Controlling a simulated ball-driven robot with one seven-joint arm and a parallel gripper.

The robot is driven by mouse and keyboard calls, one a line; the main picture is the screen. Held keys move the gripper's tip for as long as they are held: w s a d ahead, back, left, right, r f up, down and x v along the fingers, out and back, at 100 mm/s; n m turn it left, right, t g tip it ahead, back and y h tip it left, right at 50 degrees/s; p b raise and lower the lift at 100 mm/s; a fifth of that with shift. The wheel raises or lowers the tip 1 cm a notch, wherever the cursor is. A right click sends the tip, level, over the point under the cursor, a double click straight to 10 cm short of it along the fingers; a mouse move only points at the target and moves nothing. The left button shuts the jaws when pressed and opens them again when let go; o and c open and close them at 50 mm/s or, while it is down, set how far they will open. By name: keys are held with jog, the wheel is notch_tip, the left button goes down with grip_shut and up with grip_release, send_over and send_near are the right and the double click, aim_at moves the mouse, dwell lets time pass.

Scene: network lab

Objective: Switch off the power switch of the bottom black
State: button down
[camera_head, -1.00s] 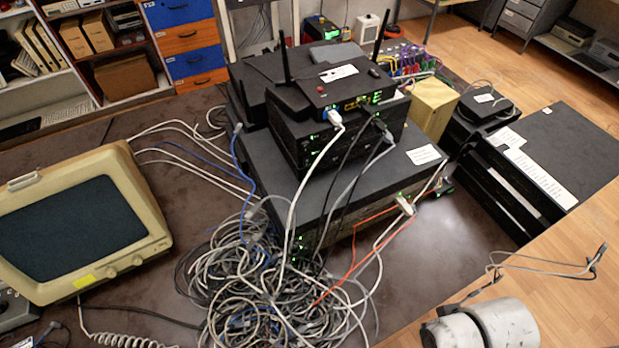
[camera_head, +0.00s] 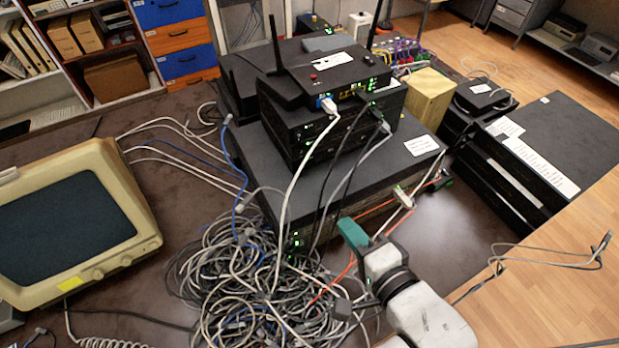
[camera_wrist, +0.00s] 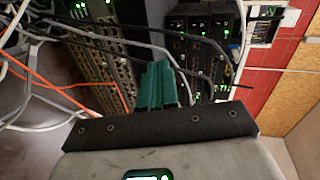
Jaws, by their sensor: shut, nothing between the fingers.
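The bottom black box (camera_head: 385,175) is the wide lowest unit of the stack in the head view. In the wrist view its front seems to be the perforated face (camera_wrist: 100,55) at the left, with green lights near the top. Its power switch cannot be made out clearly. My gripper (camera_head: 351,232) has teal fingers and is in front of the stack, near the box's front. In the wrist view my gripper (camera_wrist: 158,75) is shut and empty, its fingers pointing at the fronts among cables. Whether it touches anything cannot be told.
Two smaller black units (camera_head: 335,125) and a router (camera_head: 345,75) sit on top of the box. A large cable tangle (camera_head: 245,280) lies in front at the left. Orange cables (camera_wrist: 45,80) and grey cables cross near my gripper. A beige monitor (camera_head: 70,220) stands at the left.

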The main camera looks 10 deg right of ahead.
jog(key=shift+w+a+r+m+t, duration=0.1)
jog(key=shift+a+r+m+t, duration=0.25)
jog(key=shift+r, duration=0.2)
jog(key=shift+w+a, duration=0.1)
jog(key=shift+w, duration=0.05)
jog(key=p, duration=0.2)
send_near(301, 168)
jog(key=x, duration=0.5)
jog(key=shift+f, duration=0.2)
jog(key=shift+w, duration=0.75)
